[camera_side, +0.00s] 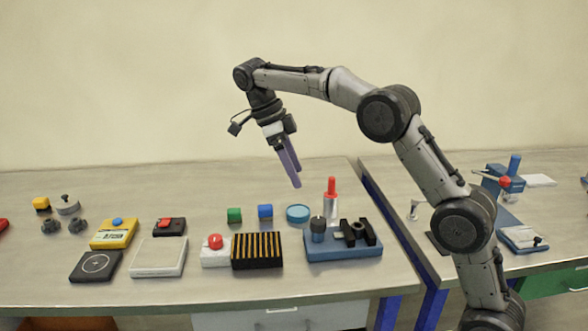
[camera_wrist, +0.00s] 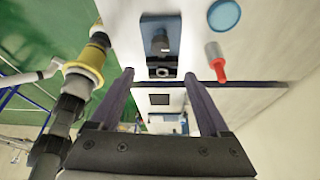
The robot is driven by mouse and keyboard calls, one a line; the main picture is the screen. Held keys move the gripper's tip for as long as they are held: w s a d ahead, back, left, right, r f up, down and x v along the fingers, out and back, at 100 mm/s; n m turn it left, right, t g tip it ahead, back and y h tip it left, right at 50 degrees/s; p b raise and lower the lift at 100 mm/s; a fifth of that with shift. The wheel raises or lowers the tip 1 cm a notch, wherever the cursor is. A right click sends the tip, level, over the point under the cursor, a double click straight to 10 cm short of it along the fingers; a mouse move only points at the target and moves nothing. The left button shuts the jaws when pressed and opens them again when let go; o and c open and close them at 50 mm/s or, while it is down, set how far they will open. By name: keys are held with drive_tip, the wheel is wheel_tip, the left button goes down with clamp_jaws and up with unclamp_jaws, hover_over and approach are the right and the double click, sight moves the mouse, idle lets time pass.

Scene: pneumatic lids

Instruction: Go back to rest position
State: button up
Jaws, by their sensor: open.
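My gripper (camera_side: 290,165) hangs in the air above the table, with its purple fingers pointing down and slightly right. In the wrist view my gripper (camera_wrist: 162,76) shows two dark fingers spread apart with nothing between them. Below it in the side view stand a red-topped metal cylinder (camera_side: 331,202), a blue round lid (camera_side: 298,213) and a blue fixture (camera_side: 343,250) with black parts on it. The fingers touch none of these. In the wrist view the blue round lid (camera_wrist: 224,15), the red-tipped cylinder (camera_wrist: 216,60) and the blue fixture (camera_wrist: 160,28) lie beyond the fingertips.
A black-and-yellow striped box (camera_side: 257,250) and a red button box (camera_side: 215,251) stand at the front. A second table (camera_side: 540,210) with blue equipment is at right. The back of the main table is clear.

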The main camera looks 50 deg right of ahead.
drive_tip(key=s+a+r+n+t, duration=0.1)
drive_tip(key=s+r+n+t, duration=0.1)
drive_tip(key=s+r, duration=0.45)
drive_tip(key=s+a+r+n+t, duration=0.1)
drive_tip(key=s+r+n+t, duration=0.2)
drive_tip(key=s, duration=0.7)
drive_tip(key=s+a+f+n+t+y, duration=0.2)
drive_tip(key=s+f+n, duration=1)
drive_tip(key=n, duration=1.1)
drive_tip(key=shift+a+f+n+t+y, duration=0.3)
drive_tip(key=shift+a+f+t, duration=0.35)
drive_tip(key=shift+a+t, duration=0.35)
